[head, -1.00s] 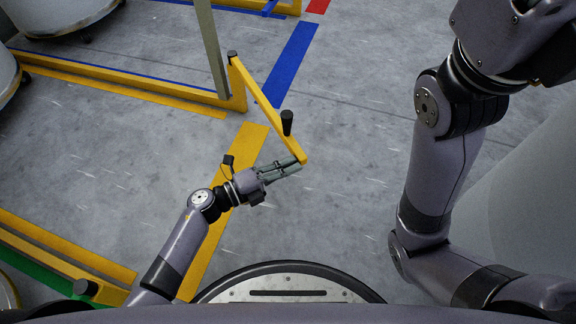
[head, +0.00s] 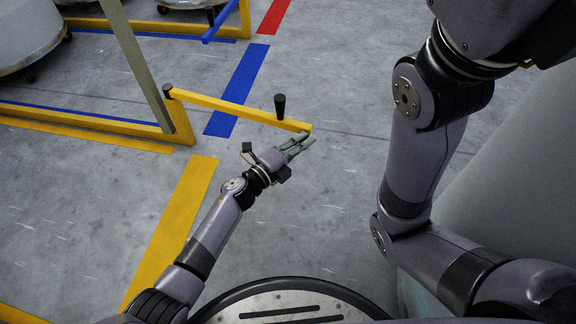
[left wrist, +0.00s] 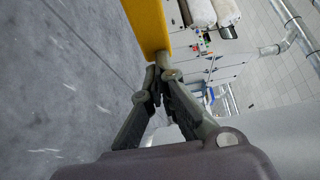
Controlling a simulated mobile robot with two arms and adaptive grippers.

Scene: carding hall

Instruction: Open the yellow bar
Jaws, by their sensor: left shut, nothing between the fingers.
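The yellow bar (head: 228,106) is joined at its left end to a yellow frame post (head: 178,122) and reaches right over the floor, at an angle to the frame. A black upright knob (head: 280,106) stands near its free end. My left gripper (head: 306,141) is shut and empty at the near side of the bar's free end. In the left wrist view the shut fingers (left wrist: 155,76) meet right by the end of the yellow bar (left wrist: 149,24); whether they touch it is hard to tell. My right arm shows at the right, its gripper out of frame.
A low yellow rail (head: 85,119) runs left from the post, with a grey upright (head: 135,58) beside it. Large pale cans (head: 28,35) stand behind. Blue tape (head: 238,90) crosses the floor under the bar. Floor beyond the bar's free end is clear.

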